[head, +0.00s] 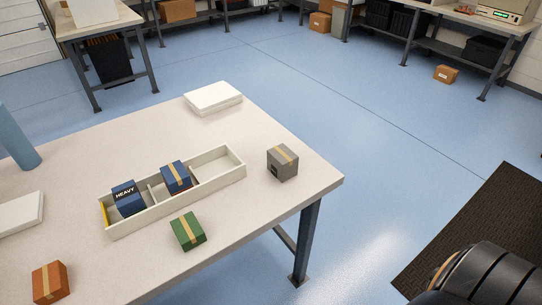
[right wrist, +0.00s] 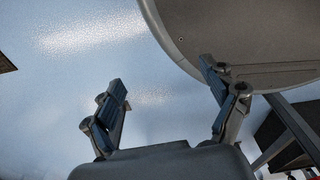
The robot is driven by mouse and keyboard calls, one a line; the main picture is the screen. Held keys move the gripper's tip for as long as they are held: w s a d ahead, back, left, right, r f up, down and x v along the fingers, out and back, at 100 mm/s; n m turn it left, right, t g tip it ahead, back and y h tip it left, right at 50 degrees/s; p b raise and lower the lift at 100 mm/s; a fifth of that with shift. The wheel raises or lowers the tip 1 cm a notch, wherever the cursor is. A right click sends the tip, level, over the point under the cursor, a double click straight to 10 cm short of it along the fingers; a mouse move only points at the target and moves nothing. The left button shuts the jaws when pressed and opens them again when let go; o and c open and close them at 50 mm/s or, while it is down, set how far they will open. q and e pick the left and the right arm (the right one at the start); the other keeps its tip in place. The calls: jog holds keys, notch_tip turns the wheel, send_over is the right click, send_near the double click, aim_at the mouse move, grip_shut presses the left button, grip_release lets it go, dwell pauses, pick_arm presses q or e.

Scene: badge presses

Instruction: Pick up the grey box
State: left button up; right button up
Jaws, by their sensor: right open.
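The grey box (head: 283,162) with a tan tape strip sits on the white table near its right corner, to the right of the sectioned tray. Nothing touches it. My right gripper (right wrist: 168,98) shows in the right wrist view with its two fingers spread apart and nothing between them. Blue floor lies behind the fingers in that view, and the grey box does not show there. In the head view only a dark part of my right arm shows at the lower right, well away from the table. My left gripper is not in either view.
A white tray (head: 233,160) with compartments holds two blue boxes (head: 126,197), one marked HEAVY. A green box (head: 188,231) and an orange box (head: 50,283) lie in front. A white stack (head: 213,97) lies behind. The tabletop around the grey box is clear.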

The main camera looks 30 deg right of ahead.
aim_at(285, 156)
jog(key=w+a+r+t+p, duration=0.1)
jog(key=w+a+r+p, duration=0.1)
jog(key=w+r, duration=1.2)
notch_tip(285, 156, up, 29)
jog(key=w+d+t+p, duration=0.1)
jog(key=w+t, duration=0.1)
jog(key=w, duration=0.1)
jog(key=w+d+r+m+t, duration=0.1)
jog(key=w+d+r+t, duration=0.4)
jog(key=w+d+r, duration=0.35)
jog(key=w+d+r+m+t, duration=0.1)
jog(key=w+d+r+t, duration=0.35)
jog(key=w+d, duration=0.6)
jog(key=shift+y, duration=0.4)
jog(key=w, duration=0.2)
jog(key=w+a+f, duration=0.1)
jog(key=w, duration=0.2)
jog(key=w+a+f, duration=0.1)
jog(key=w, duration=0.1)
jog(key=shift+w+a+f, duration=0.15)
jog(key=shift+a, duration=0.05)
jog(key=shift+p+x, duration=0.35)
jog(key=shift+x, duration=2.95)
jog(key=shift+a+f, duration=0.1)
jog(key=shift+a, duration=0.05)
